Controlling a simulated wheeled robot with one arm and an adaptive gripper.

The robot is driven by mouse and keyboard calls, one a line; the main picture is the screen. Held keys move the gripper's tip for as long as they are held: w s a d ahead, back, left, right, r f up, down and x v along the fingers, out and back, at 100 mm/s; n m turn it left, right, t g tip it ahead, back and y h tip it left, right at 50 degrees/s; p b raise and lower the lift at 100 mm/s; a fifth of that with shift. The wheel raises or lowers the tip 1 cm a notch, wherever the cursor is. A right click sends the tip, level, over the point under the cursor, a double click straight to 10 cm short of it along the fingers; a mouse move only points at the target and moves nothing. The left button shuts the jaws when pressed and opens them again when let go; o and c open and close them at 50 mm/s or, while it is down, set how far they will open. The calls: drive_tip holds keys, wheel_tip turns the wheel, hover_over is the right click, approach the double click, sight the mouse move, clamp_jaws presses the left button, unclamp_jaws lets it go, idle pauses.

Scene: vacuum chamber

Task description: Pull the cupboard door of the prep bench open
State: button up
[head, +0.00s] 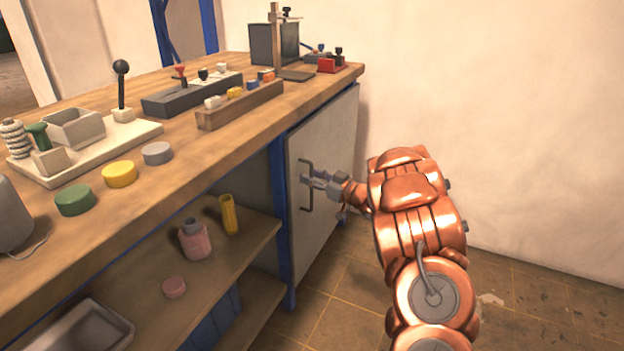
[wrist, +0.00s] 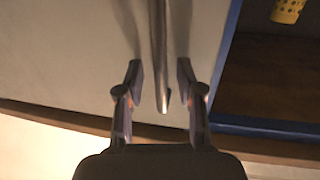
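The prep bench's cupboard door (head: 327,142) is a grey panel at the right end of the bench, and it looks shut in its blue frame. Its dark bar handle (head: 305,187) stands upright near the door's left edge. My gripper (head: 308,181) is at the handle in the head view. In the wrist view the two fingers of my gripper (wrist: 160,82) are apart, one on each side of the handle (wrist: 160,50). Gaps show between the handle and both fingertips. The door's face (wrist: 70,50) fills the left of the wrist view.
Open shelves left of the door hold a pink bottle (head: 195,241), a yellow cup (head: 229,214) and a metal tray (head: 78,338). The wooden bench top (head: 200,150) carries several tools and blocks. A wall (head: 490,110) stands to the right. The tiled floor before the door is clear.

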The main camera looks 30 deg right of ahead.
drive_tip(key=shift+w, duration=0.15)
clamp_jaws()
idle(0.7)
